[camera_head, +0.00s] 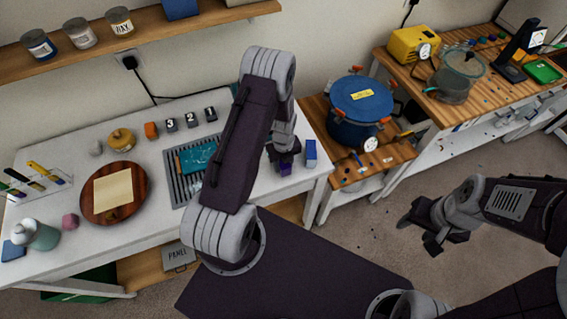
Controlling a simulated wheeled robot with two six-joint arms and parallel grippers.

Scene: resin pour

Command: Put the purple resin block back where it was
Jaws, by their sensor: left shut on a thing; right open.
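The purple resin block (285,169) shows just below the fingers of my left gripper (284,154), which is shut on it. They are over the right end of the white table (250,188), just left of an upright blue block (310,153). I cannot tell whether the purple block touches the table. My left arm hides part of the table's middle. My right gripper (428,228) is open and empty, out over the floor at the right.
A grey ribbed rack (180,188) with a teal piece lies left of my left arm. Small numbered blocks (190,121), an orange block (151,130) and a round wooden board (138,192) are further left. A blue pot (361,103) stands on the lower wooden table at right.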

